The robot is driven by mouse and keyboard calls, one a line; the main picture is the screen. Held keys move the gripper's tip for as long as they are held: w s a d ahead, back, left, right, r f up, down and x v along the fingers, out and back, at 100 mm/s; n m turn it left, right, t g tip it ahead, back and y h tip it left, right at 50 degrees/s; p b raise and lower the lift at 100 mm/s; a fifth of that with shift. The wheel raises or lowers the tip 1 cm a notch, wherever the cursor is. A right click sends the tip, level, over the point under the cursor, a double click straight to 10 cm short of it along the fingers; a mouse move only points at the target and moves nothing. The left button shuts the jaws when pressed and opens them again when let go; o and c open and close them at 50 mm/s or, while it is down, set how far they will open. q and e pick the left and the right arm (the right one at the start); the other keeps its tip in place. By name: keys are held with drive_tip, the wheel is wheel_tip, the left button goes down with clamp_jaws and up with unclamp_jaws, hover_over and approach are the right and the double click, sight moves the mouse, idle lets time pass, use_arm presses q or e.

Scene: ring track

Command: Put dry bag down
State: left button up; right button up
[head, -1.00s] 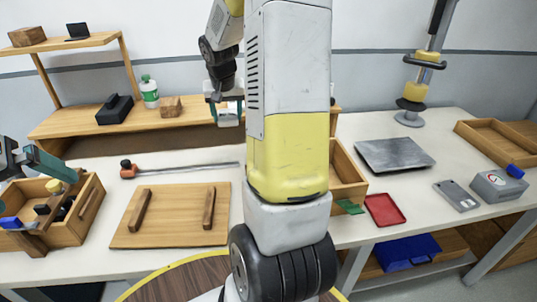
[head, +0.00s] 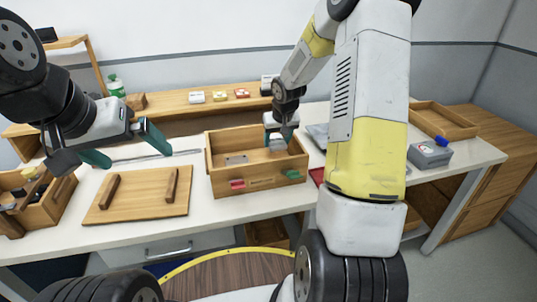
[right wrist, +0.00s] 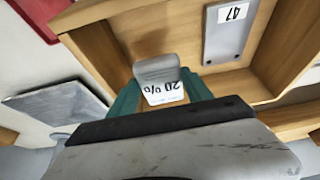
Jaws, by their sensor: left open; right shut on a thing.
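The dry bag, a small grey block with a white label reading 20% (right wrist: 162,84), is between the teal fingers of my right gripper (right wrist: 165,95). In the head view my right gripper (head: 281,128) is shut on it above the right part of the open wooden box (head: 262,185). Whether the bag touches the box floor cannot be told. My left gripper (head: 126,149) is open and empty above the wooden board.
A wooden board with two bars (head: 138,192) lies left of the box. A crate with parts (head: 30,195) stands at far left. Small labelled packs (head: 220,96) line the back shelf. A grey device (head: 429,155) and an open tray (head: 443,121) are at right.

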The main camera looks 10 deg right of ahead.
wheel_tip(320, 180, down, 8)
drive_tip(key=shift+f, duration=0.1)
idle(0.4)
drive_tip(key=o, duration=1.3)
drive_tip(key=shift+f, duration=0.1)
drive_tip(key=shift+o, duration=0.2)
drive_tip(key=v, duration=1.2)
drive_tip(key=shift+w, duration=0.15)
drive_tip(key=s+a+r+t, duration=0.1)
drive_tip(key=s+a+r, duration=0.1)
drive_tip(key=s+r, duration=0.7)
drive_tip(key=s+a+r, duration=0.2)
drive_tip(key=s+r, duration=0.6)
drive_tip(key=s+a+r+y, duration=0.2)
drive_tip(key=s+a, duration=0.1)
drive_tip(key=s, duration=0.7)
drive_tip(key=shift+r+t, duration=0.25)
drive_tip(key=shift+t, duration=0.05)
